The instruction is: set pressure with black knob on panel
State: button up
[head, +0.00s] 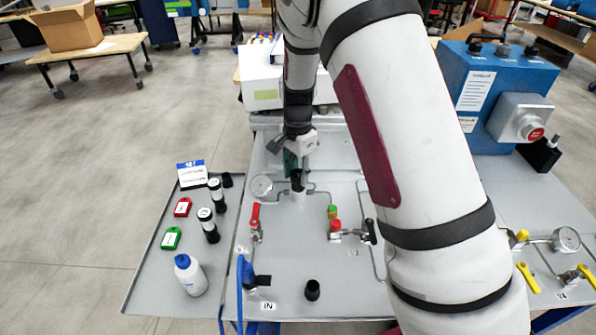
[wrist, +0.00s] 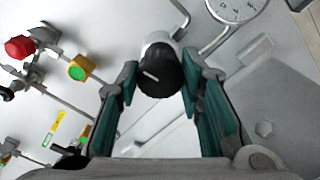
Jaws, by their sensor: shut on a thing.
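The black knob (wrist: 160,76) with a white pointer line sits on a pale cylindrical body on the panel (head: 310,262). My gripper (wrist: 158,82) has its teal-padded fingers on both sides of the knob and is shut on it. In the head view my gripper (head: 297,172) is low over the panel, and its fingers hide most of the knob; the pale body (head: 299,196) shows below them. A round pressure gauge (head: 262,186) is left of the knob. It also shows at the top right of the wrist view (wrist: 238,8), partly cut off, and I cannot read it.
A red-handled valve (head: 255,216), a red and green fitting (head: 334,222) and a black-handled valve (head: 370,232) stand near the knob on thin pipes. A side tray (head: 150,270) holds a bottle, tags and black-capped cylinders. A blue box (head: 500,85) stands at the right.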

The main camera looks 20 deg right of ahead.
aim_at(298, 174)
dwell(0.3)
jog(key=o, duration=1.2)
jog(key=shift+c, duration=0.2)
notch_tip(298, 174, up, 12)
